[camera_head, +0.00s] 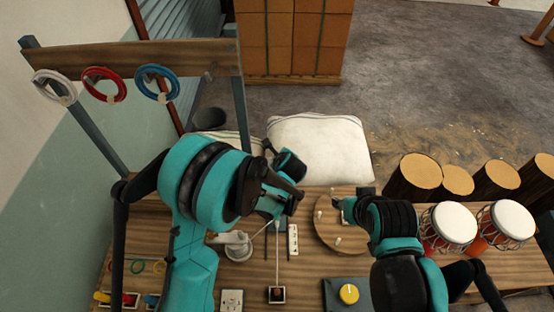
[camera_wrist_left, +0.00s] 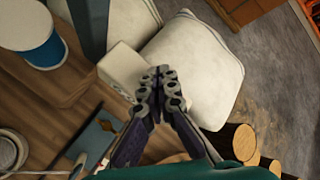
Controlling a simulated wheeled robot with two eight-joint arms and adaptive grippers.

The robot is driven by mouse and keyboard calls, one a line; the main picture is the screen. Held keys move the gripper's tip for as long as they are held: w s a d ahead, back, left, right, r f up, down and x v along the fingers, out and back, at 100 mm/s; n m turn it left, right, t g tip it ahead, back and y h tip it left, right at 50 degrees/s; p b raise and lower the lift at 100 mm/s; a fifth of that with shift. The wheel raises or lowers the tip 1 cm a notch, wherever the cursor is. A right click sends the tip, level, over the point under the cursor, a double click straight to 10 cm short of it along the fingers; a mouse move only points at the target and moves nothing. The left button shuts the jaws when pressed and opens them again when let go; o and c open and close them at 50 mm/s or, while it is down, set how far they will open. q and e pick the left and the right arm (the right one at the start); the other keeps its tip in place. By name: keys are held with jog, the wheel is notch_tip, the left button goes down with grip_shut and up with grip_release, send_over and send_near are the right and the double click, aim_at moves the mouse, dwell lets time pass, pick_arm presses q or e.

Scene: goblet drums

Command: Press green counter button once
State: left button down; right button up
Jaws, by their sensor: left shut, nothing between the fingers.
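I cannot make out a green counter button in either view; my arms cover part of the table. A yellow round knob or button (camera_head: 349,294) sits on a dark box at the table's front. My left gripper (camera_wrist_left: 158,78) is shut and empty, its fingertips together, in front of white cushions in the left wrist view. In the head view my left arm reaches over the table and hides much of its middle. My right gripper (camera_head: 342,204) is over the round wooden board (camera_head: 325,224); its finger state is unclear.
A rack with coloured rings (camera_head: 103,84) stands at the left. White cushions (camera_head: 320,148) lie behind the table. Two white-topped drums (camera_head: 455,222) stand at the right, near several log stumps (camera_head: 420,171). A blue and white cylinder (camera_wrist_left: 40,40) stands at the left wrist view's upper left.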

pick_arm(q)
jog(key=shift+r+p, duration=0.3)
jog(key=shift+r, duration=0.4)
jog(key=shift+r+p, duration=1.55)
jog(key=shift+r, duration=1)
jog(key=shift+f, duration=0.1)
